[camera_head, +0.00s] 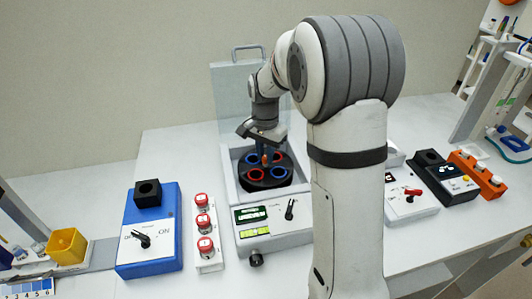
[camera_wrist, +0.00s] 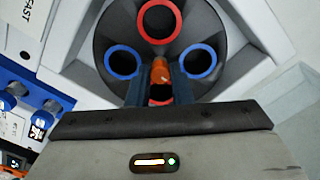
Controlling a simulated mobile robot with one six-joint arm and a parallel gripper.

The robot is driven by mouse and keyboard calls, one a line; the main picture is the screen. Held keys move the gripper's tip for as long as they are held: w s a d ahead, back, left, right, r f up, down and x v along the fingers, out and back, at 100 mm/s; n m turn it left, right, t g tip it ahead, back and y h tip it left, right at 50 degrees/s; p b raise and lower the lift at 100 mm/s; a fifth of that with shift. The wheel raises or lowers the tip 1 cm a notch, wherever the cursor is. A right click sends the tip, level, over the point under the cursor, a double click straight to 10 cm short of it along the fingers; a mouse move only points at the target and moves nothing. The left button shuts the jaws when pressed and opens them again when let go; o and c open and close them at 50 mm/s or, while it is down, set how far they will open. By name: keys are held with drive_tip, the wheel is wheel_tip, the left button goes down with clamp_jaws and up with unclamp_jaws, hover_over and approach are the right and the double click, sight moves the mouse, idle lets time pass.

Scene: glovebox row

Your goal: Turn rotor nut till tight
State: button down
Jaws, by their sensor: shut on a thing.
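The rotor nut (camera_wrist: 160,73) is orange and stands at the centre of the dark round rotor (camera_wrist: 185,29). In the head view the rotor (camera_head: 258,183) lies inside the open centrifuge (camera_head: 232,189), with red and blue rings around its holes. My gripper (camera_wrist: 157,93) comes down from above and is shut on the nut, one finger on each side. In the head view my gripper (camera_head: 265,152) is above the middle of the rotor, and the nut shows as a small orange tip between the fingers. The nut's lower part is hard to make out.
The clear lid (camera_head: 232,88) stands open behind the rotor. To the right are a white device (camera_head: 410,203), a black one (camera_head: 447,182) and an orange rack (camera_head: 483,177).

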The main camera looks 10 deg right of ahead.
sight(265, 157)
drive_tip(key=shift+w+r, duration=0.1)
drive_tip(key=shift+r, duration=0.05)
drive_tip(key=c, duration=1.3)
unclamp_jaws()
wheel_tip(265, 157, up, 8)
drive_tip(key=shift+f, duration=0.25)
drive_tip(key=shift+s+r, duration=0.1)
drive_tip(key=shift+s, duration=0.1)
drive_tip(key=s+f+n+t, duration=0.1)
drive_tip(key=s+n, duration=0.8)
drive_tip(key=s, duration=1.5)
drive_tip(key=shift+s+d+t, duration=0.2)
drive_tip(key=shift+s+t, duration=0.2)
drive_tip(key=shift+t, duration=0.5)
